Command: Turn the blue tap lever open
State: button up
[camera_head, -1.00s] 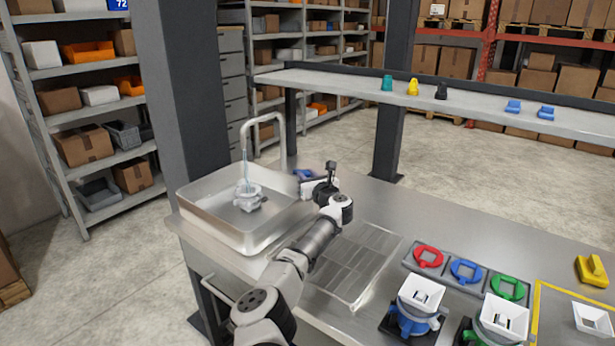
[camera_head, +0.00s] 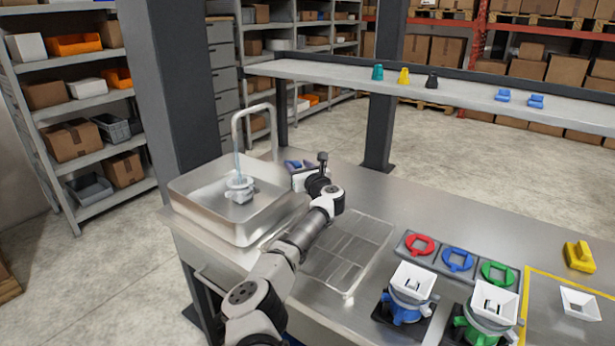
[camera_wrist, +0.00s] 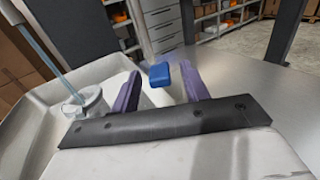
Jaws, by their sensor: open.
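The blue tap lever (camera_wrist: 159,75) shows in the wrist view as a small blue block just beyond and between my fingertips; I cannot tell if they touch it. In the head view a blue piece (camera_head: 291,164) shows behind my wrist, right of the sink. My gripper (camera_wrist: 160,87) is open, with purple fingers on either side of the lever; my wrist hides most of it in the head view. The curved grey tap (camera_head: 237,122) stands over the sink. A thin bluish stream (camera_head: 237,163) runs from its spout to a pale grey vessel (camera_head: 240,190).
The metal sink (camera_head: 205,217) is left of my arm. A wire drying rack (camera_head: 350,250) lies right of it. Red, blue and green rings (camera_head: 458,260) and white-hoppered dispensers (camera_head: 411,283) stand farther right. A raised shelf (camera_head: 330,78) runs behind the bench.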

jog(key=b+v, duration=0.3)
jog(key=v, duration=1)
jog(key=shift+s+d, duration=0.1)
jog(key=shift+s, duration=0.15)
